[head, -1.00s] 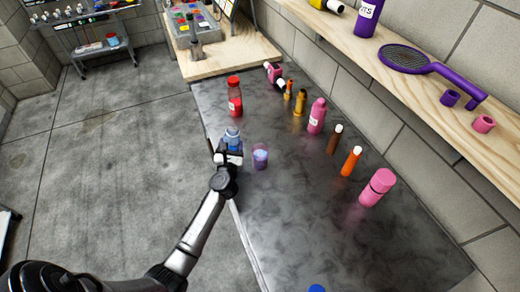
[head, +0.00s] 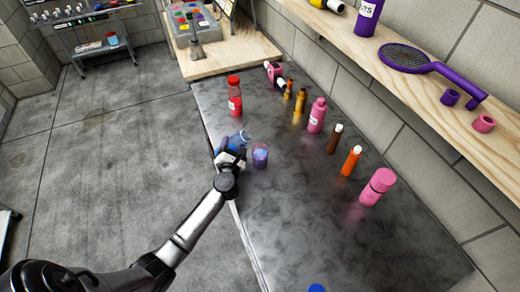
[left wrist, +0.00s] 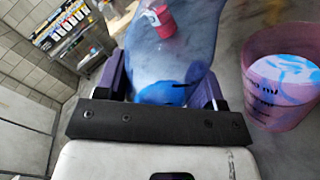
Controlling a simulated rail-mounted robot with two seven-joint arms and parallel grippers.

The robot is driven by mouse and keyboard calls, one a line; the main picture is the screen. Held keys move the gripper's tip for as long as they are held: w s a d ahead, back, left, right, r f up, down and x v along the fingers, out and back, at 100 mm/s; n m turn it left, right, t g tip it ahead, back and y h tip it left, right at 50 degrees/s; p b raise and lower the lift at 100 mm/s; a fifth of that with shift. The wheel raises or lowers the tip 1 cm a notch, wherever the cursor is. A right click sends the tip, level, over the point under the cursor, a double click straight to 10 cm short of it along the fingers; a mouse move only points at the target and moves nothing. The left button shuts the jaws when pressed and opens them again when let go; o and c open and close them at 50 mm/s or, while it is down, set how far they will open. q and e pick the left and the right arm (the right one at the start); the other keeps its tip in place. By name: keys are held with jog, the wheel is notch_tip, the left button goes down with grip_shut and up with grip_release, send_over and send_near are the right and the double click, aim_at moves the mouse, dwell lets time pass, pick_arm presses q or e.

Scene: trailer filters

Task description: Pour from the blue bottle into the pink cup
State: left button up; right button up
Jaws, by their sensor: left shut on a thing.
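The blue bottle (head: 236,140) is held above the near-left edge of the dark table, tilted right with its top toward the cup. My left gripper (head: 230,160) is shut on the blue bottle. In the left wrist view the translucent bottle (left wrist: 175,55) lies between the fingers (left wrist: 163,90), with darker blue liquid low in it. The pink cup (head: 260,156) stands upright on the table just right of the bottle and looks purplish. In the left wrist view the cup (left wrist: 275,105) is see-through pink with measuring marks and blue and whitish contents. I cannot see a stream between them.
A red bottle (head: 235,96) stands behind the blue bottle. Several bottles, including a pink one (head: 317,115), an orange one (head: 351,161) and a large pink one (head: 377,187), line the wall side. A wooden shelf (head: 440,110) hangs above.

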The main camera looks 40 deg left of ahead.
pick_arm(q)
jog(key=shift+s+a+f+m, duration=0.15)
jog(key=shift+a+f+m, duration=0.1)
jog(key=shift+m, duration=0.35)
jog(key=shift+s+a+f+m, duration=0.15)
jog(key=shift+f+m, duration=0.1)
jog(key=shift+m, duration=0.35)
jog(key=shift+a, duration=0.1)
jog(key=shift+m, duration=0.3)
jog(key=shift+f, duration=0.1)
jog(key=shift+s, duration=0.1)
jog(key=shift+a+m, duration=0.1)
jog(key=shift+m, duration=0.2)
